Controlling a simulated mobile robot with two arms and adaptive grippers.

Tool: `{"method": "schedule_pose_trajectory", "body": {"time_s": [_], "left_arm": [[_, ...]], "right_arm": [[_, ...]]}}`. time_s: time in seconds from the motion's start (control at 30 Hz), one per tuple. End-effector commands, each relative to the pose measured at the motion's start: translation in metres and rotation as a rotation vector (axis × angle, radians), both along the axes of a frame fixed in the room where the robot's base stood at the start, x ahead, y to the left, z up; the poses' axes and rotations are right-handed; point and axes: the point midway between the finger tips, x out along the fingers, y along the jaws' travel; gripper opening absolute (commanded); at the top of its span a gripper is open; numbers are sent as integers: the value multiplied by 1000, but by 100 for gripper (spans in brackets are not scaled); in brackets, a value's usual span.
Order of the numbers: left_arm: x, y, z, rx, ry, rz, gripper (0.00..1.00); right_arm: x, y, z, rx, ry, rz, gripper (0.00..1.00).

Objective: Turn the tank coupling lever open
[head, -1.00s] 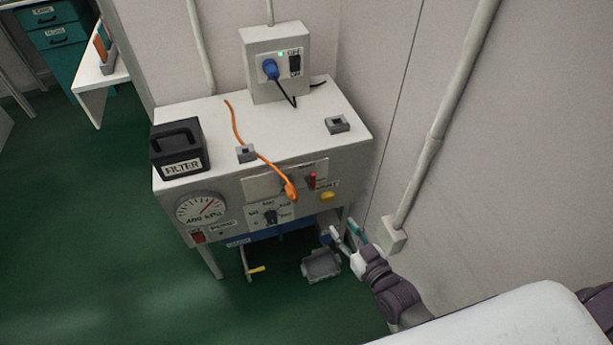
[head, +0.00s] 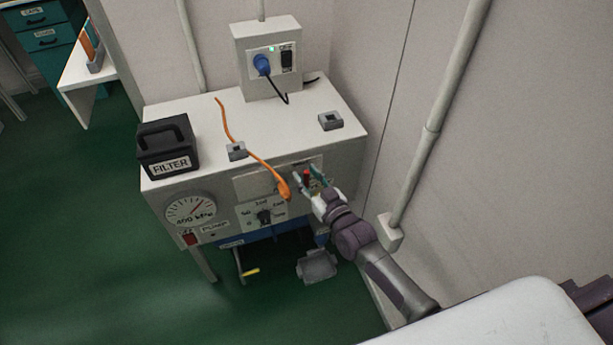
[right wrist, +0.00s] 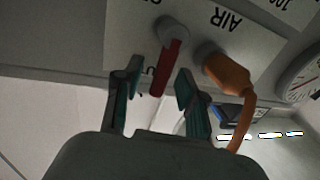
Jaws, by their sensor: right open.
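A red lever (head: 306,174) sits on a grey round mount on the front panel of the white bench. In the right wrist view the red lever (right wrist: 168,66) stands between the fingertips of my right gripper (right wrist: 158,74), with a gap visible on each side. The right gripper (head: 309,178) is open at the panel in the head view and partly covers the lever. The label by the lever is mostly hidden, so I cannot read it. A small yellow handle (head: 251,271) shows low under the bench. My left gripper is not in view.
An orange plug (right wrist: 228,72) with its hose is close beside the lever, under the AIR label. The black FILTER box (head: 168,146) stands on the bench top (head: 270,120). A wall pipe (head: 428,140) runs on the right.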

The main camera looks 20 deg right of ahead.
Motion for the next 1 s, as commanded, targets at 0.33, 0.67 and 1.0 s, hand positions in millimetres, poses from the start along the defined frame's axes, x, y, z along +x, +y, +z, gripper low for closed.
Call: {"method": "schedule_pose_trajectory", "body": {"time_s": [0.33,0.67,1.0], "left_arm": [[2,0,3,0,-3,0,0],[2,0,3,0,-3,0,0],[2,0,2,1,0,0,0]], "right_arm": [[6,2,0,1,1,0,40],[5,1,0,0,1,0,0],[5,0,-1,31,1,0,0]]}}
